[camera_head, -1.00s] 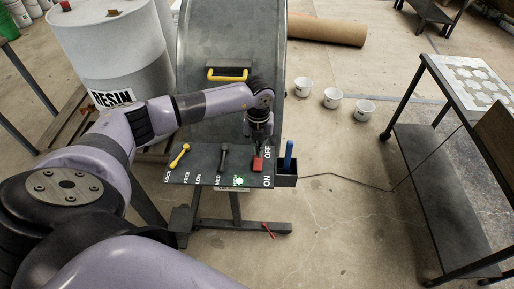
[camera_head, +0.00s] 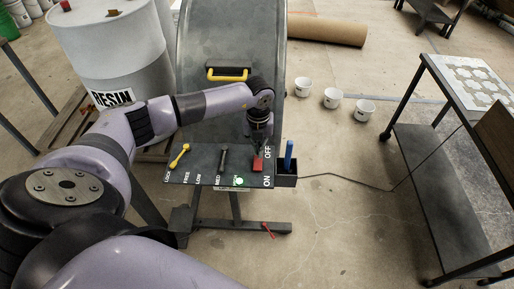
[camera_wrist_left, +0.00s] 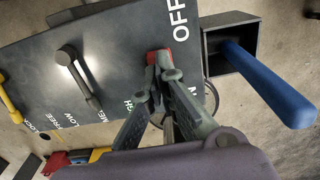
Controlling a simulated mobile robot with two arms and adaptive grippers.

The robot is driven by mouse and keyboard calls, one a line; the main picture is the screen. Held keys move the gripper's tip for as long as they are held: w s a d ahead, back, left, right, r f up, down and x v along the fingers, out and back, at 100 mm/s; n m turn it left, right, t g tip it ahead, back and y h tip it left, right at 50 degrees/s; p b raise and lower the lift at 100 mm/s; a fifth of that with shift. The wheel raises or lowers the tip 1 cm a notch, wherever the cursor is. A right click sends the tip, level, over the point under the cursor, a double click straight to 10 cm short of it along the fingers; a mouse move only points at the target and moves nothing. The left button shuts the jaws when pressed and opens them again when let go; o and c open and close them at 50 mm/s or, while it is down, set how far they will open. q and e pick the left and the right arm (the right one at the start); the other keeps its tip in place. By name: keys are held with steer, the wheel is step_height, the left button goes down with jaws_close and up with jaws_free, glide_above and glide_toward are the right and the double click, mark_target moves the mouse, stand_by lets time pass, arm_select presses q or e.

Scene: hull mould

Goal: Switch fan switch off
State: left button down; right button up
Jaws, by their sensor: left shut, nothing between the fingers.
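The red fan switch (camera_head: 258,166) is at the right end of the dark control panel (camera_head: 208,166), beside the white OFF and ON lettering. My left gripper (camera_head: 259,153) comes down on it from above, shut, with nothing held. In the left wrist view the fingertips (camera_wrist_left: 157,82) are right at the red switch (camera_wrist_left: 158,58) and cover part of it. They look in contact, but I cannot tell for sure. The switch's exact tilt is hard to tell. A green light (camera_head: 239,181) glows on the panel's front edge. My right gripper is out of view.
A yellow lever (camera_head: 180,155) and a grey lever (camera_head: 223,157) stand left of the switch. A holder (camera_head: 287,181) with a blue-handled tool (camera_head: 288,155) adjoins the panel's right end. A large metal mould (camera_head: 212,115) rises behind.

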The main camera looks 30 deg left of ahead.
arm_select(q)
steer(key=shift+s+f+b, duration=0.1)
steer(key=shift+f+b, duration=0.95)
steer(key=shift+f, duration=0.25)
stand_by(0.5)
steer(key=shift+r, duration=0.1)
steer(key=shift+r+p, duration=0.85)
steer(key=shift+r, duration=0.05)
steer(key=shift+r+p, duration=1.75)
steer(key=shift+r, duration=0.8)
